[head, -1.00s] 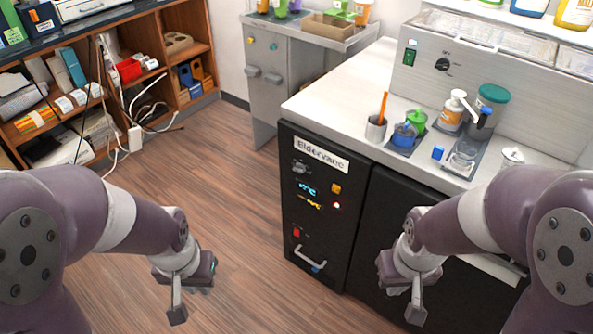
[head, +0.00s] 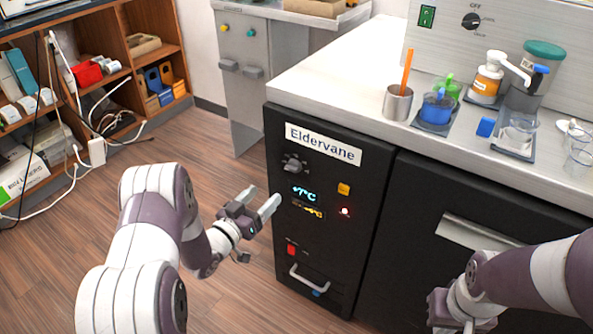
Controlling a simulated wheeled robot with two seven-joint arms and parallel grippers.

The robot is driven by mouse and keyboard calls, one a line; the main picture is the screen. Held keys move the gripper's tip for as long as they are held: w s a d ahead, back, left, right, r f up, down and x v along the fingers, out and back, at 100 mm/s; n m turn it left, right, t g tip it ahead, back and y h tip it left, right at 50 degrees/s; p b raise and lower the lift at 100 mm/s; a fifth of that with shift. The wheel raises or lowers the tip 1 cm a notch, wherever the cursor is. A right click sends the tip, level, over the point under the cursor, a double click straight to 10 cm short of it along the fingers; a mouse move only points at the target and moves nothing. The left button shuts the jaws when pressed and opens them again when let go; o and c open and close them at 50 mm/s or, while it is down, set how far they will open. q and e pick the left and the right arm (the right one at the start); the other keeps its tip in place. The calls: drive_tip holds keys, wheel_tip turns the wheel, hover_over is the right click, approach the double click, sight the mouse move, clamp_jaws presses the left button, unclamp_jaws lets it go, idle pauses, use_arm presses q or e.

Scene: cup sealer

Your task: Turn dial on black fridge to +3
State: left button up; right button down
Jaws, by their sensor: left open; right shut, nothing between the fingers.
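The black fridge (head: 335,235), labelled "Eldervane", stands below the counter in the head view. My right gripper (head: 466,326) is shut and empty at the bottom edge, partly cut off, in front of the dark door.
A metal cup (head: 397,103) and bottles stand on the counter above. The wooden floor left of the fridge is clear.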

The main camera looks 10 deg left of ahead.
sight(290, 169)
use_arm(q)
drive_tip(key=b+x, duration=0.1)
drive_tip(key=x, duration=1.1)
drive_tip(key=shift+a+f+b, duration=0.1)
drive_tip(key=shift+f+b, duration=0.15)
drive_tip(key=shift+b, duration=0.15)
drive_tip(key=c, duration=1.1)
